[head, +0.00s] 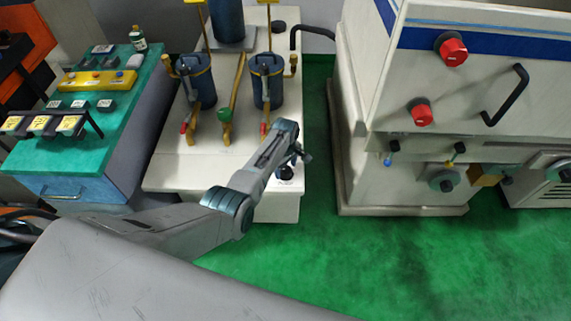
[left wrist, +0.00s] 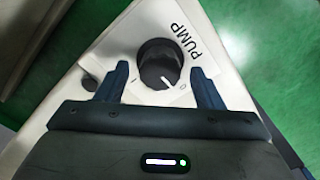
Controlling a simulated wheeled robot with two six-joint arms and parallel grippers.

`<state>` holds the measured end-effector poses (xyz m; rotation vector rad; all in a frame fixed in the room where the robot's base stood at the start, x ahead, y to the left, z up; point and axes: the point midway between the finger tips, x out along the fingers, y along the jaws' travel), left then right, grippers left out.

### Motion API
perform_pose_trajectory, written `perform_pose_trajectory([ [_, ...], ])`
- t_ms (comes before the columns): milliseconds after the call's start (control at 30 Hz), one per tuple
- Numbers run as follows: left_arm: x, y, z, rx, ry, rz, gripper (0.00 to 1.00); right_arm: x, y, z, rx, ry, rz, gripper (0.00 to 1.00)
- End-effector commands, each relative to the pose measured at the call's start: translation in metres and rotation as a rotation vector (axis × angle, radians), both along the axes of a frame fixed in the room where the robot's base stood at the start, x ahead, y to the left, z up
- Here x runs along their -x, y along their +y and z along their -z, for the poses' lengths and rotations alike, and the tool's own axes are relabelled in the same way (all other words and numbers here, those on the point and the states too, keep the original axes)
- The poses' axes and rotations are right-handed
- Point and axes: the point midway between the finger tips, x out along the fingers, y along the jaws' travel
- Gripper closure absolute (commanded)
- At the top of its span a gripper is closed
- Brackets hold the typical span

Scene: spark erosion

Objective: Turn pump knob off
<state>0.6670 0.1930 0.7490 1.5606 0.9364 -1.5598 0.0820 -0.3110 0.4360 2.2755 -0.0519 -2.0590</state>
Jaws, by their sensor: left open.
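The pump knob (left wrist: 160,65) is a round black knob with a white pointer line, on a white panel corner beside the printed word PUMP (left wrist: 186,41). In the left wrist view its pointer slants toward the lower right. My left gripper (left wrist: 162,85) is open, with one dark finger on each side of the knob's near part; I cannot tell whether they touch it. In the head view my left gripper (head: 296,160) is over the front right corner of the white unit, and the dark knob (head: 286,173) shows just below it. My right gripper is not in view.
The white unit (head: 165,172) carries blue canisters (head: 267,82), yellow pipes and small levers (head: 226,115). A large white machine with red knobs (head: 451,49) stands to the right. Green floor (head: 320,200) lies open between them. A green-topped cabinet (head: 62,152) is at the left.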

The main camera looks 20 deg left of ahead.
Motion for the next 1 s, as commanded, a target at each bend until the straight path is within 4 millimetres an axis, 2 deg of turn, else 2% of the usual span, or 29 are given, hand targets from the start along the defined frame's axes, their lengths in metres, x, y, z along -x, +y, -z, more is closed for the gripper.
perform_pose_trajectory([
  [167,-0.001,0.0,-0.014,0.001,-0.003,0.0,0.39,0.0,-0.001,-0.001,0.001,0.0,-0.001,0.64],
  [500,-0.001,0.0,-0.072,0.001,-0.005,0.0,0.39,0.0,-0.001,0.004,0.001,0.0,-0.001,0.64],
  [700,-0.001,0.0,-0.099,0.001,-0.003,0.0,0.39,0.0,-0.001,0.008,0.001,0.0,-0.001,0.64],
  [1000,0.0,0.0,-0.108,0.0,-0.001,0.0,0.39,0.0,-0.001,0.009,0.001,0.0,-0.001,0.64],
])
